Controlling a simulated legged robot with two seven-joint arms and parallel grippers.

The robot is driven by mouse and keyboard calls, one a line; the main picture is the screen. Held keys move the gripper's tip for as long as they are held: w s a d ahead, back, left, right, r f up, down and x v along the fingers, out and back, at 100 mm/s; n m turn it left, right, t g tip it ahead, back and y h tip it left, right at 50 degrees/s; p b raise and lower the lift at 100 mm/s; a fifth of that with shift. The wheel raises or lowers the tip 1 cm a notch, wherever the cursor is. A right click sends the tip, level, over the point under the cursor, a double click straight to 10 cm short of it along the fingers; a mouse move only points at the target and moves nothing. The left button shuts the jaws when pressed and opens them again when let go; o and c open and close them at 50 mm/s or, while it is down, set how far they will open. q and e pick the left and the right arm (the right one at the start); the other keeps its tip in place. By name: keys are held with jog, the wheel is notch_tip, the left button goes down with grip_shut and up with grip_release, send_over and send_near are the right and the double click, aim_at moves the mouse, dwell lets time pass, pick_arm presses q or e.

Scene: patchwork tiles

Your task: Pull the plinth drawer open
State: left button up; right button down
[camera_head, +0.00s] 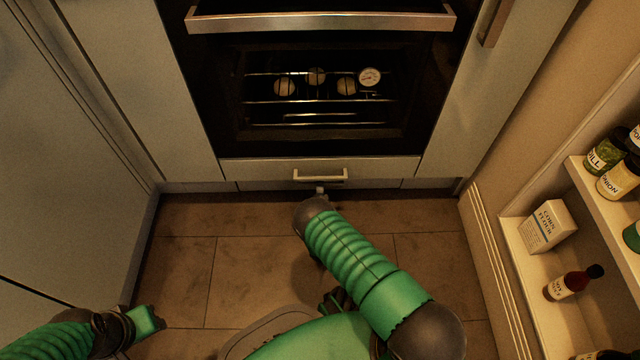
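The plinth drawer (255,170) is a low pale panel beneath the oven, and its front looks flush with the cabinets beside it. Its bar handle (320,179) is light metal and sits at the middle of the front. My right arm reaches forward from the lower right, and my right gripper (320,191) shows only as a small grey tip just below the handle. The wrist hides the rest, so I cannot tell whether it touches the handle or how its fingers stand. My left gripper (147,321) is low at the left, over the floor, away from the drawer; its fingers are unclear.
The oven (320,145) above has a long metal door handle (320,21) and several round items inside. Open shelves at the right hold a corn flour box (548,227), a dark bottle (572,284) and jars. Tall cabinets stand at the left. The tiled floor (255,265) before the drawer is clear.

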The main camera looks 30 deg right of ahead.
pick_arm(q)
jog(key=shift+r, duration=0.1)
pick_arm(e)
jog(key=shift+s+f, duration=0.15)
jog(key=shift+s, duration=0.1)
dwell(0.3)
